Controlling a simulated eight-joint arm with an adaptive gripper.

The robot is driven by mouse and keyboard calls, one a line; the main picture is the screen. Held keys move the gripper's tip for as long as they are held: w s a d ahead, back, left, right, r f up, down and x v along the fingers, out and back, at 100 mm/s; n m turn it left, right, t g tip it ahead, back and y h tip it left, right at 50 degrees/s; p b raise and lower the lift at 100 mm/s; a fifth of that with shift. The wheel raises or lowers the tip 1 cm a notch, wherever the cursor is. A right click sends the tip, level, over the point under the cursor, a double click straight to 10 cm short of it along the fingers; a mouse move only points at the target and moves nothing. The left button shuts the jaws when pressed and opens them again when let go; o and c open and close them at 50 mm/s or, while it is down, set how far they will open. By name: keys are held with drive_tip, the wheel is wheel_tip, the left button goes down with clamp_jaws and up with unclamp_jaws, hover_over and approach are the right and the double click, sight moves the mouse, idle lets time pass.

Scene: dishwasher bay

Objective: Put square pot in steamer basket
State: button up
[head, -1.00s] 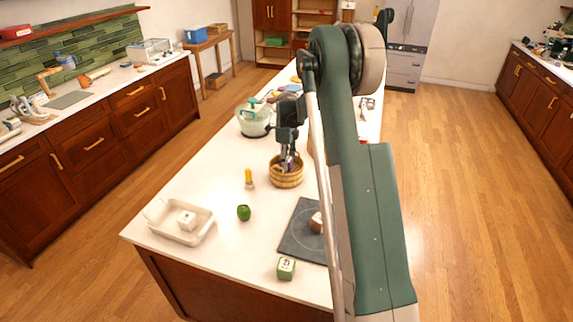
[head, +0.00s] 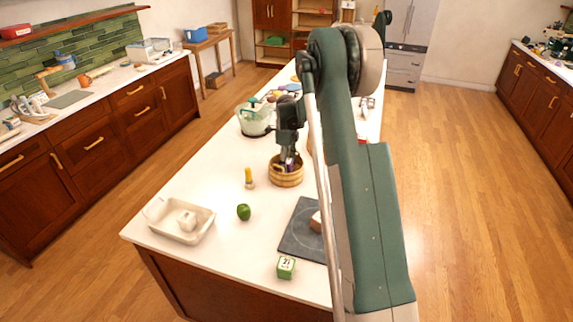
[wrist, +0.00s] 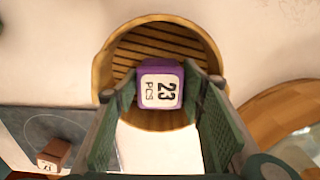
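The square pot (wrist: 160,88) is a small purple cube with a white top marked "23 PCS". My gripper (head: 289,162) points down over the round wooden steamer basket (head: 286,180), and a bit of purple shows at its tips. In the wrist view, the gripper's two green-padded fingers (wrist: 161,95) stand close on either side of the pot and appear shut on it. The pot is upright within the outline of the basket (wrist: 104,70), whose slatted floor shows behind it. Whether the pot's underside touches the floor is hidden.
A dark slab (head: 299,232) with a brown block lies in front of the basket. A green block (head: 286,267), green pepper (head: 243,212), yellow-topped bottle (head: 249,178) and white tray (head: 183,236) are nearby. A pale green pot (head: 254,122) stands behind.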

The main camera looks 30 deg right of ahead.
sight(287, 161)
drive_tip(key=shift+r, duration=0.15)
wheel_tip(287, 161, up, 12)
idle(0.7)
drive_tip(key=shift+a+r, duration=0.1)
idle(0.4)
drive_tip(key=s+a+r+n+t, duration=0.2)
drive_tip(key=s+a+r+n, duration=0.6)
drive_tip(key=s, duration=0.4)
drive_tip(key=s+a+r+n+t, duration=0.1)
drive_tip(key=s+a+r+n, duration=0.4)
drive_tip(key=s+a+r, duration=0.45)
drive_tip(key=s+a+f+n+t, duration=0.1)
drive_tip(key=s+n, duration=0.3)
drive_tip(key=s, duration=0.5)
drive_tip(key=s+a+f+n+t, duration=0.1)
drive_tip(key=s+a+n, duration=0.3)
drive_tip(key=s, duration=0.6)
drive_tip(key=s+a+f+n+t, duration=0.2)
drive_tip(key=s+n, duration=0.4)
drive_tip(key=s, duration=0.3)
drive_tip(key=shift+s+a+f, duration=0.15)
drive_tip(key=shift+s+a, duration=0.2)
drive_tip(key=shift+a, duration=0.4)
